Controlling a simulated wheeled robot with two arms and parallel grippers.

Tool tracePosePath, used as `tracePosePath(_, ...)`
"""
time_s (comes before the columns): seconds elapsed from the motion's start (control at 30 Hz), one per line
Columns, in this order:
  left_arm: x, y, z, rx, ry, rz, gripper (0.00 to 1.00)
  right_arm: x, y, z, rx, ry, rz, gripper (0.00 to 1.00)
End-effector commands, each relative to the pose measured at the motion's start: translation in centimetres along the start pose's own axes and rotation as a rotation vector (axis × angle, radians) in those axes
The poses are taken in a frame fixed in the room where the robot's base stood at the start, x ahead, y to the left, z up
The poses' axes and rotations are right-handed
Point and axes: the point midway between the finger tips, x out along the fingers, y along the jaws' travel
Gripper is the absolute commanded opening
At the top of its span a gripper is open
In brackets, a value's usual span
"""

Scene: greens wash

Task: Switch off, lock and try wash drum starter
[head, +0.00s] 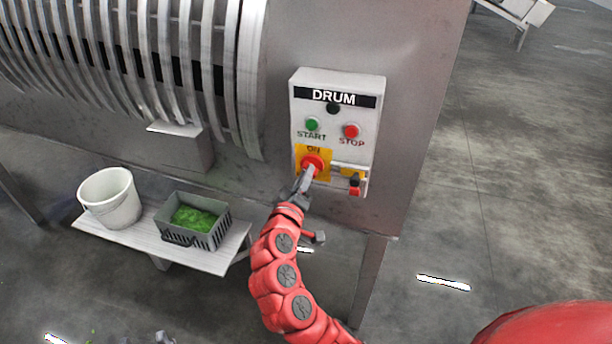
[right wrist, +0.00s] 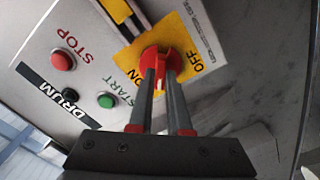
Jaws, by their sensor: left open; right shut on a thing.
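The starter box (head: 369,117) is a white panel marked DRUM, with a green START button (head: 312,124), a red STOP button (head: 351,131) and a dark round lamp (head: 333,108). Below START is a red rotary switch (head: 313,163) on a yellow plate; in the right wrist view the plate reads ON and OFF (right wrist: 195,62). My right gripper (right wrist: 160,84) is shut on the switch's red handle. I cannot tell which mark the handle points to. A small red-and-black item (head: 354,184), perhaps a padlock, is on a holder beside the switch.
The ribbed metal drum (head: 150,60) fills the upper left. A low bench (head: 140,239) holds a white bucket (head: 110,198) and a grey crate (head: 208,238) of greens. The concrete floor at right is open.

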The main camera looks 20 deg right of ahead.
Motion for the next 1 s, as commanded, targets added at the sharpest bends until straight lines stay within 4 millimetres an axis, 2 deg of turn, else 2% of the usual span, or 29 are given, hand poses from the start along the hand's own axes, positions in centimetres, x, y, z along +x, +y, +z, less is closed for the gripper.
tracePosePath(0.5,1.1,-0.1,-0.2,0.0,0.0,0.0,0.5,0.0,-0.2,-0.1,-0.464,0.003,0.0,0.0)
tracePosePath(0.7,1.4,-0.1,-0.2,0.0,0.0,0.0,0.5,-0.1,-0.2,-0.1,-0.589,0.004,0.0,0.0)
tracePosePath(1.0,1.6,-0.1,-0.3,0.0,0.0,0.0,0.5,0.0,-0.3,0.1,-0.687,0.002,-0.001,0.0)
